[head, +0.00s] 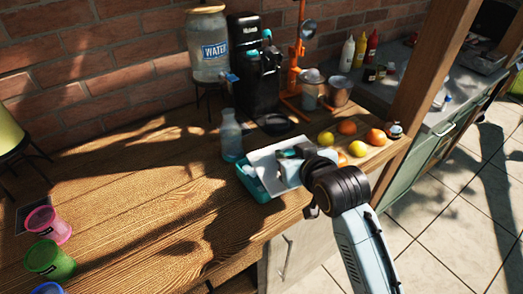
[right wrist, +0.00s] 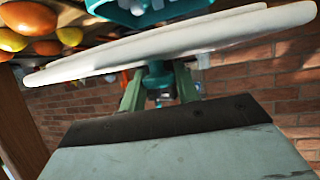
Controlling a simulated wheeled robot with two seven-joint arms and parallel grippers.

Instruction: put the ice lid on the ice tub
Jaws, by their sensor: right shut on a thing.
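The ice tub (head: 252,184) is a teal box on the wooden table, in the middle of the head view. It also shows at the top of the right wrist view (right wrist: 205,24), with pale ice inside. The ice lid (head: 263,157) is a white slab over the tub, leaving its left and front rim showing. In the right wrist view the lid (right wrist: 240,35) spans the picture. My right gripper (head: 292,165) is shut on the lid's teal knob (right wrist: 158,78). I cannot tell whether lid and tub touch. My left gripper is not in view.
A clear bottle (head: 231,135) stands close behind the tub. Oranges and lemons (head: 358,148) lie to its right. A black coffee machine (head: 255,85) and a water jar (head: 208,45) stand behind. Coloured cups (head: 48,225) stand at the left; the table between is clear.

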